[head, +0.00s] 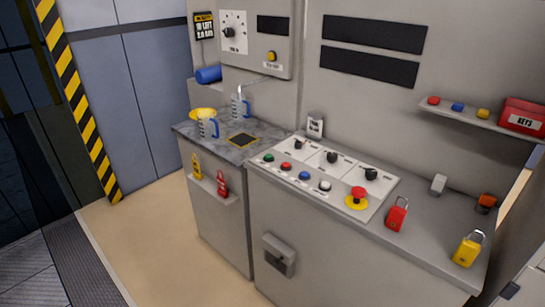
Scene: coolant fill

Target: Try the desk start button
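The desk has a pale sloped control panel (338,190). Along its front edge run a green button (269,157), a red button (286,166), a blue button (305,175) and a white button (325,186). A red mushroom button on a yellow base (357,197) is at the right end. Three black rotary knobs are in the row behind: left (298,144), middle (332,157) and right (371,173). The button labels are too small to read, so I cannot tell for certain which is start. Neither of my grippers is in view.
A red padlock (397,216) and a yellow padlock (467,249) stand on the desk's right. Left of the desk, a counter (185,128) holds jugs (208,127) and a yellow bowl (202,113). A shelf (470,120) overhangs the right side. Floor in front is clear.

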